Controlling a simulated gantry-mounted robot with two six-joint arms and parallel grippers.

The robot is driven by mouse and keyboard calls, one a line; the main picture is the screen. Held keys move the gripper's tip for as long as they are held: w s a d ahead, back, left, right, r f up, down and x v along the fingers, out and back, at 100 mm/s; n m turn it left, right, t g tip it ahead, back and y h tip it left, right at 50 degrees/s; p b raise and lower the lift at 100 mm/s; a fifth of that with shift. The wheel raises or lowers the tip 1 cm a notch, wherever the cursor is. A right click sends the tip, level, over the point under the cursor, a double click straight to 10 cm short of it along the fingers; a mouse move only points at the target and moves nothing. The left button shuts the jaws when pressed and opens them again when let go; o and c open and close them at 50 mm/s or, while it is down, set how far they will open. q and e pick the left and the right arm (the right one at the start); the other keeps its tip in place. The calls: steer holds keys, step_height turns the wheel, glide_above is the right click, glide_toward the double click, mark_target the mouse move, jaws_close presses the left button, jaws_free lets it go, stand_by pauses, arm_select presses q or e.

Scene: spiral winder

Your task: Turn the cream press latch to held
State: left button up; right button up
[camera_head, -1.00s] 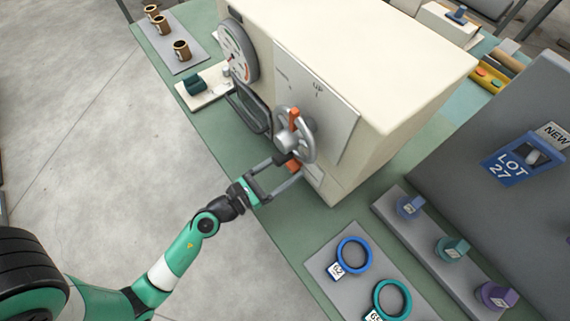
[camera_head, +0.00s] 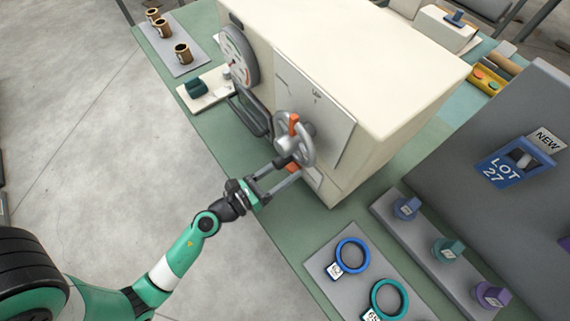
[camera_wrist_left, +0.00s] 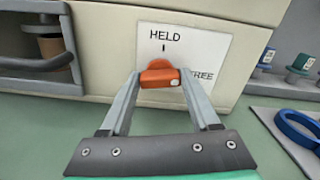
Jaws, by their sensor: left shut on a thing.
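The cream press (camera_head: 390,90) stands on the green bench. Its orange latch (camera_wrist_left: 160,78) sits low on the front, over a white plate (camera_wrist_left: 215,52) marked HELD at top and FREE at right. In the left wrist view the latch's grip lies roughly level, below the HELD tick. My left gripper (camera_wrist_left: 160,80) is shut on the latch, one finger on each side. In the head view the left gripper (camera_head: 284,172) reaches in below the grey handwheel (camera_head: 300,142), which partly hides the latch (camera_head: 292,168). My right gripper is not in view.
A dark bar handle (camera_head: 250,110) and a round gauge (camera_head: 238,55) are on the press front. A blue ring (camera_head: 353,255) and a teal ring (camera_head: 389,299) lie on a grey mat to the right. Brown cups (camera_head: 183,54) stand at the far left.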

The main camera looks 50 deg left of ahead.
arm_select(q)
steer(key=n+p, duration=0.1)
steer(key=n, duration=0.2)
steer(key=shift+r+n+p, duration=0.15)
steer(key=shift+n+p, duration=0.25)
steer(key=n+p, duration=0.2)
steer(key=n, duration=0.2)
steer(key=n+p, duration=0.2)
steer(key=n, duration=0.2)
steer(key=shift+n, duration=0.4)
steer(key=shift+f+n+p, duration=0.2)
steer(key=shift+n+p, duration=0.3)
steer(key=shift+n, duration=0.9)
steer(key=o, duration=1.4)
steer(key=shift+c, duration=0.2)
steer(key=shift+s+a, duration=0.1)
